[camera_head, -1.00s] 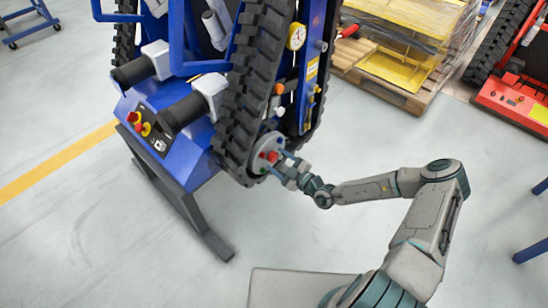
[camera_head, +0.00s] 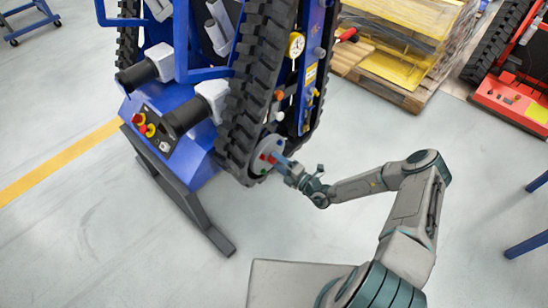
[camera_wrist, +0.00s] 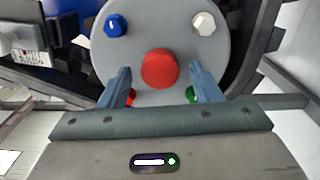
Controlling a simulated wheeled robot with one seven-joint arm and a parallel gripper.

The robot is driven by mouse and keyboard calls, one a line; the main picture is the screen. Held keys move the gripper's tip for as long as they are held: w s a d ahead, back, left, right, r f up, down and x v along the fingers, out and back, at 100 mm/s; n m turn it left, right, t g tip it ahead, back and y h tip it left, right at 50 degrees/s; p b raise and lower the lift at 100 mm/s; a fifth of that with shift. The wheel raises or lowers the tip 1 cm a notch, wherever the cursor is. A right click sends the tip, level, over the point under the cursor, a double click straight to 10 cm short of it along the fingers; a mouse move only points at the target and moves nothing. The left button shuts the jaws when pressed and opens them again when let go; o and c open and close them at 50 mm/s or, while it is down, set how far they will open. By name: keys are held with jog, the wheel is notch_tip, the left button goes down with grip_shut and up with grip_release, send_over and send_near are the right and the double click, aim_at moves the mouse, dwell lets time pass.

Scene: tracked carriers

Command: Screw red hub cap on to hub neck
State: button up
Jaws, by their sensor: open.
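The large round red hub cap (camera_wrist: 159,68) sits at the middle of the grey hub disc (camera_wrist: 160,22) in the wrist view. The red shows small on the hub (camera_head: 262,168) at the lower end of the track in the head view. The hub neck is not visible, so I cannot tell how the cap sits on it. My gripper (camera_wrist: 159,72) is open, with one blue-grey finger on each side of the cap and gaps between them. In the head view my gripper (camera_head: 281,162) is close in front of the hub.
Around the cap are a blue knob (camera_wrist: 116,25), a white knob (camera_wrist: 203,22), a red part (camera_wrist: 126,98) and a green part (camera_wrist: 192,95), the lower two partly hidden by my fingers. The black track (camera_head: 258,70) rises beside the hub. Floor at the front left is clear.

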jog(key=n+p, duration=0.1)
jog(key=n, duration=0.3)
jog(key=shift+r+n+p, duration=0.15)
jog(key=shift+n+p, duration=0.2)
jog(key=shift+n, duration=0.05)
jog(key=n, duration=0.2)
jog(key=shift+n+p, duration=0.8)
jog(key=shift+n, duration=0.4)
jog(key=n+p, duration=0.2)
jog(key=n, duration=0.3)
jog(key=shift+n, duration=0.3)
jog(key=shift+n+p, duration=0.35)
jog(key=shift+n, duration=0.85)
